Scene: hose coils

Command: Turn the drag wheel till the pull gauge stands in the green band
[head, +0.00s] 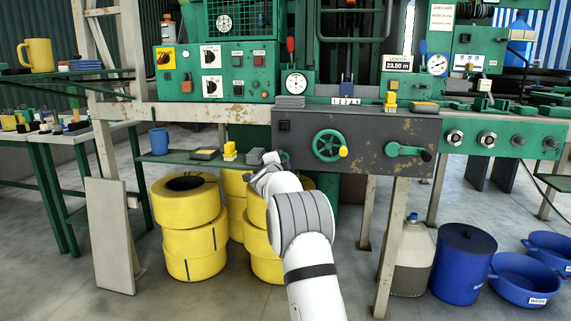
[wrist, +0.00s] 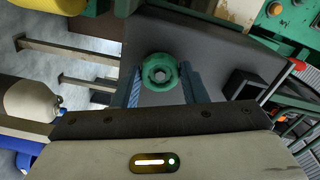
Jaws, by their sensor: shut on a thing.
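A small round green wheel (wrist: 160,66) with a hex nut at its centre sits on a dark grey face in the wrist view. My gripper (wrist: 160,88) has one finger on each side of it and is shut on it. In the head view my gripper (head: 279,157) is at the lower left end of the dark grey panel (head: 380,126), and mostly hides the small wheel. A white-faced dial (head: 295,83) stands above the panel and another (head: 437,65) is at the right. I cannot tell which is the pull gauge, nor read needle or band.
A green handwheel (head: 326,145) with a yellow knob and a green crank (head: 406,151) stick out of the panel's front, right of my gripper. A green shelf (head: 180,158) is left of it. Yellow hose coils (head: 190,235) stand below. Blue tubs (head: 525,282) are at right.

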